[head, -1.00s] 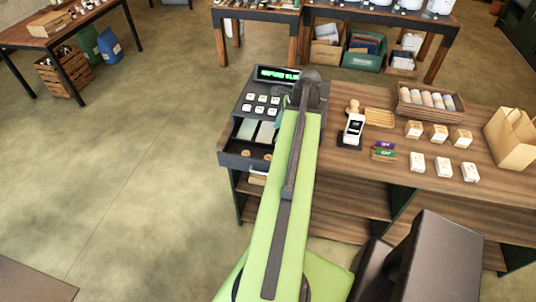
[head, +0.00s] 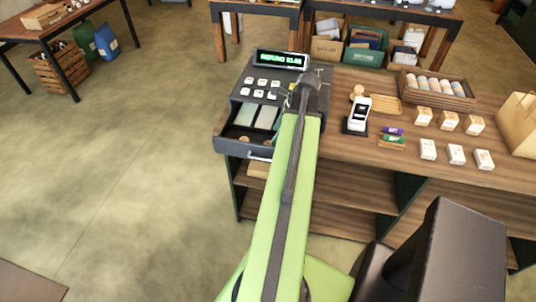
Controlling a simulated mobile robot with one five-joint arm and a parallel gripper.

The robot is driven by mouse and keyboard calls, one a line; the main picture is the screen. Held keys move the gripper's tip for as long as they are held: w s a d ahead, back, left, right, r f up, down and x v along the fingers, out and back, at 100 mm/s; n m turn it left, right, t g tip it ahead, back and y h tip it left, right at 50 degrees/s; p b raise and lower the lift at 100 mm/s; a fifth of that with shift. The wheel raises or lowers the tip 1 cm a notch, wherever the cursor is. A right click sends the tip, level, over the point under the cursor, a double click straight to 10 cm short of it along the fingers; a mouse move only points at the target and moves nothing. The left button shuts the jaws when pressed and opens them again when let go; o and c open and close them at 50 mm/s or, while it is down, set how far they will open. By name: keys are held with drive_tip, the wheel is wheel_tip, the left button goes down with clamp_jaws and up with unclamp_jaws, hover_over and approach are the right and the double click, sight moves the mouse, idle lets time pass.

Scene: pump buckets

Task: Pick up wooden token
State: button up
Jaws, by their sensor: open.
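An open cash drawer (head: 228,146) juts from the front of the dark cash register (head: 253,88) on the counter's left end. Small round wooden tokens (head: 245,139) lie in its front compartments, partly cut off by my arm on the right. Pale note-like slips (head: 266,117) lie in the compartments behind them. My gripper (head: 287,92) is above the register's keypad, up and to the right of the tokens, and holds nothing that I can see. It is small and mostly hidden by my wrist, but its jaws look open.
The register's lit green display (head: 281,60) stands behind the keypad. A card reader (head: 357,115), small boxes (head: 428,149) and a tray of rolled goods (head: 435,88) stand on the counter to the right. Floor left of the counter is clear.

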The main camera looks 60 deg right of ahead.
sight(269, 143)
drive_tip(key=shift+w+f, duration=0.1)
drive_tip(key=shift+f, duration=0.05)
drive_tip(key=b+x, duration=0.4)
drive_tip(key=x, duration=0.1)
drive_tip(key=shift+f+b, duration=0.15)
drive_tip(key=shift+b, duration=0.2)
clamp_jaws()
drive_tip(key=shift+r, duration=0.25)
